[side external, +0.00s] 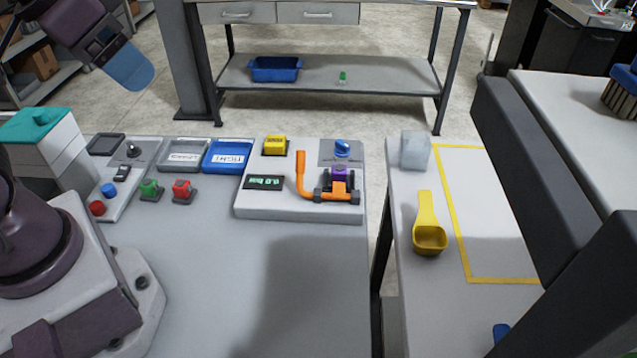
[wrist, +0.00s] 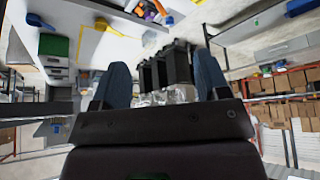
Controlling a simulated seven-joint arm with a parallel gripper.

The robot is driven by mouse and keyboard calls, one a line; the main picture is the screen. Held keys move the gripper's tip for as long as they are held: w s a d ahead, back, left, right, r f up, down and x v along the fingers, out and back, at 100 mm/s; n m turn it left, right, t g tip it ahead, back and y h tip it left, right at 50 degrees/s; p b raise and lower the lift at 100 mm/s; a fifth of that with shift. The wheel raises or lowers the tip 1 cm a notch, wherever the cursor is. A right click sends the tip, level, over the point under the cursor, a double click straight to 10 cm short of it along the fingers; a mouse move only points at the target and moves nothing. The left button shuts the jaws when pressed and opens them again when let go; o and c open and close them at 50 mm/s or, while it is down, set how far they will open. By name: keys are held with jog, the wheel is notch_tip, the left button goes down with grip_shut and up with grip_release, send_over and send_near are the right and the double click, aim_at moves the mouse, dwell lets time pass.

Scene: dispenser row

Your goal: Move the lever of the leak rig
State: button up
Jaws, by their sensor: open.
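The leak rig (side external: 290,205) is a white block on the table in the side external view. It carries an orange pipe (side external: 302,175), a purple valve body (side external: 340,177) with a blue part (side external: 342,147) above it, a small green-lit display (side external: 264,182) and a yellow block (side external: 275,145). I cannot tell for sure which part is the lever. My gripper (wrist: 163,82) is open and empty in the wrist view, its two blue fingers apart. In the side external view one blue finger shows high at the upper left, well away from the rig. The other finger is hidden there.
A grey tray (side external: 183,163) and a blue tray (side external: 228,156) stand left of the rig. Green (side external: 150,189) and red (side external: 182,190) buttons sit in front of them. A yellow scoop (side external: 429,235) lies on the right table, across a gap. The front tabletop is clear.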

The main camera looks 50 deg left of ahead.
jog(key=c, duration=0.4)
jog(key=shift+w+f, duration=0.1)
jog(key=shift+f, duration=0.15)
jog(key=c, duration=0.3)
jog(key=shift+w+a+f+g, duration=0.15)
jog(key=shift+w+f+g, duration=0.4)
jog(key=shift+f+g, duration=0.25)
grip_shut()
jog(key=w+f+m+g, duration=0.1)
jog(key=w+f+m, duration=0.4)
jog(key=w+f, duration=0.3)
jog(key=w+f+m+g+h, duration=0.1)
jog(key=w+f+m, duration=0.5)
jog(key=w, duration=0.8)
jog(key=shift+f+g, duration=0.7)
jog(key=shift+f, duration=0.15)
jog(key=shift+f, duration=0.1)
